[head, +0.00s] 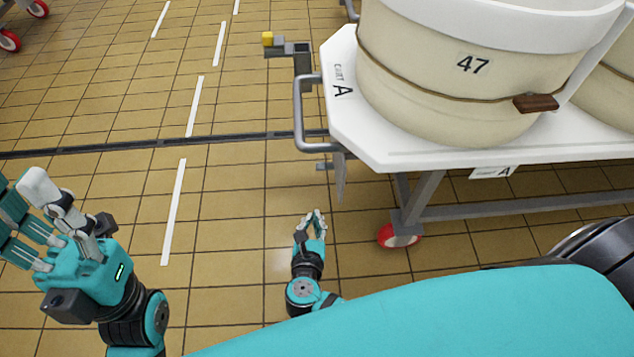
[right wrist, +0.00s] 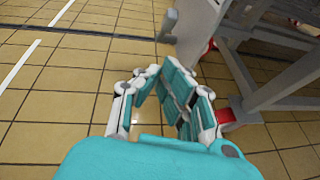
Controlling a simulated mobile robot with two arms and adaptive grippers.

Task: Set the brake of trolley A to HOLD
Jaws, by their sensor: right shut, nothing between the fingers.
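Trolley A (head: 375,151) is a white-topped cart marked "CART A" at the upper right of the head view. A lever with a yellow end (head: 267,39) sticks out to the left beyond its handle (head: 299,115). A grey plate (head: 340,178) with a small tab (head: 322,166) hangs below the handle; the plate also shows in the right wrist view (right wrist: 195,32). I cannot tell which part is the brake, and no HOLD marking is readable. My right gripper (head: 314,214) is shut and empty, low before the plate. My left gripper (head: 25,215) is open and empty at far left.
A cream vat marked 47 (head: 430,75) stands on the trolley. A red caster (head: 400,236) is right of my right gripper. A dark floor drain (head: 200,142) crosses the tiles. The floor left of the trolley is clear.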

